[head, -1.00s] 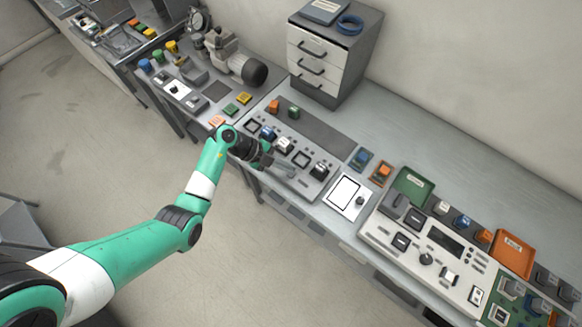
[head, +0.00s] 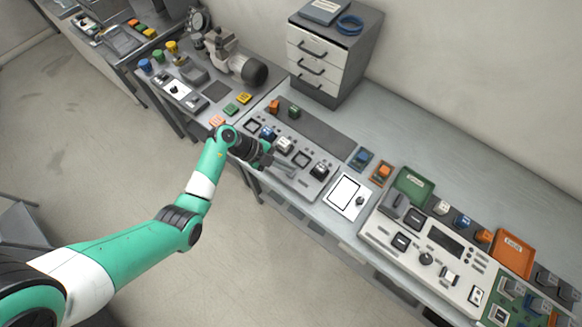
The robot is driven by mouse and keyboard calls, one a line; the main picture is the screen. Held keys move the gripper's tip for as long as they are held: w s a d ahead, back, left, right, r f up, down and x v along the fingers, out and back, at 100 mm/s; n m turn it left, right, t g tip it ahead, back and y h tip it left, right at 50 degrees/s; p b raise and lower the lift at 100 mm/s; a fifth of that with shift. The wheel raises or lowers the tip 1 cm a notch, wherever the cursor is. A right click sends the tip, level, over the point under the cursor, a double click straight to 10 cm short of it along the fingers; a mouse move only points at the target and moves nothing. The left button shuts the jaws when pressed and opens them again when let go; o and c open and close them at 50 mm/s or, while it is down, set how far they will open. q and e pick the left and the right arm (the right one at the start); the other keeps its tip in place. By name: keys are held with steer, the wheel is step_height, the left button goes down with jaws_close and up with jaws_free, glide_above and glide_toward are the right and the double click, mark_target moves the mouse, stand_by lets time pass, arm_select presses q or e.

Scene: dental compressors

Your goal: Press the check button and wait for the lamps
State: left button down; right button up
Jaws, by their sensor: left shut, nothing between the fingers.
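My left gripper (head: 285,168) is dark and shut, with nothing held. It is low over the front edge of a grey panel (head: 318,150) on the bench, near its mounted blocks and sockets. Whether its tip touches the panel I cannot tell. A white-and-blue block (head: 268,134) and a white-topped block (head: 284,145) sit just behind the gripper. A white-and-black block (head: 320,169) is to its right. I cannot make out which part is the check button, and no lamp is clearly lit. My right gripper is not in view.
A drawer cabinet (head: 318,68) stands at the back of the bench. A white control box (head: 417,262) with a dark display is at the right, near a green tray (head: 413,184) and an orange tray (head: 513,254). A motor unit (head: 240,66) is at the left.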

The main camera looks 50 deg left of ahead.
mark_target(287, 173)
arm_select(q)
steer(key=shift+f, duration=0.15)
steer(key=shift+f, duration=0.25)
steer(key=shift+f, duration=0.5)
stand_by(0.8)
steer(key=shift+r+p, duration=0.9)
steer(key=shift+p, duration=0.3)
step_height(287, 173, up, 5)
steer(key=p, duration=0.6)
steer(key=shift+r, duration=0.1)
